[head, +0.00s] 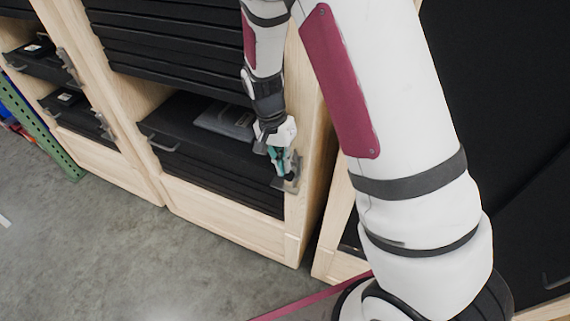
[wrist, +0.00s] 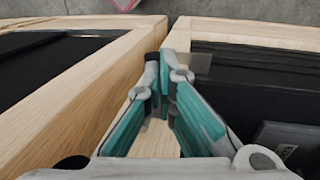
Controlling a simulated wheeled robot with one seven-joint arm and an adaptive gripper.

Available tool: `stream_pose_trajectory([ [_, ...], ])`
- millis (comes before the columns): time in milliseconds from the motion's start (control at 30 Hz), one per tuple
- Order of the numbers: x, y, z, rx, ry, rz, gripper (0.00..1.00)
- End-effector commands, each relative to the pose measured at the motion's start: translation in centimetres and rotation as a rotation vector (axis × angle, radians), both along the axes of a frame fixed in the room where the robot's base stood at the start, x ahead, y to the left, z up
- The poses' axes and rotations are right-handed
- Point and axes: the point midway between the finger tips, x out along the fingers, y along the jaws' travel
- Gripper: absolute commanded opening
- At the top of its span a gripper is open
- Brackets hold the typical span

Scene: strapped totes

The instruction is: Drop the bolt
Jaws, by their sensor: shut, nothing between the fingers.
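A grey metal bolt fitting (head: 291,178) sits on the wooden front post at the right end of a black tote (head: 185,135). My gripper (head: 281,170), with teal fingers, is right at this fitting and covers part of it. In the wrist view my gripper (wrist: 165,68) has its fingertips together with nothing between them, above the wooden post. A flat metal piece (wrist: 196,62) shows just right of the fingertips. I cannot tell whether the fingers touch it, or whether the bolt is up or down.
A grey flat item (head: 226,121) lies on the tote. Wooden shelving (head: 238,225) frames it, and black slats fill the bay above. A left-hand unit holds more totes with similar metal fittings (head: 103,126). The grey floor (head: 90,260) in front is clear.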

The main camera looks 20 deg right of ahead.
Motion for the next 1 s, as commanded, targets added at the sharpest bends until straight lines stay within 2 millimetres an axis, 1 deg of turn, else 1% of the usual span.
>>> stream_pose_trajectory([
  [133, -0.1, 0.0, -0.5, 0.001, -0.001, 0.0, 0.0],
  [467, 0.0, 0.0, -0.6, 0.0, 0.0, 0.001, 0.0],
  [567, 0.0, 0.0, -1.6, 0.0, 0.003, 0.001, 0.0],
  [700, 0.0, -0.1, -3.7, 0.0, 0.004, 0.002, 0.0],
  [733, 0.0, -0.1, -4.0, 0.0, 0.002, 0.002, 0.0],
  [1000, -0.1, 0.0, -4.0, 0.0, 0.0, 0.001, 0.0],
])
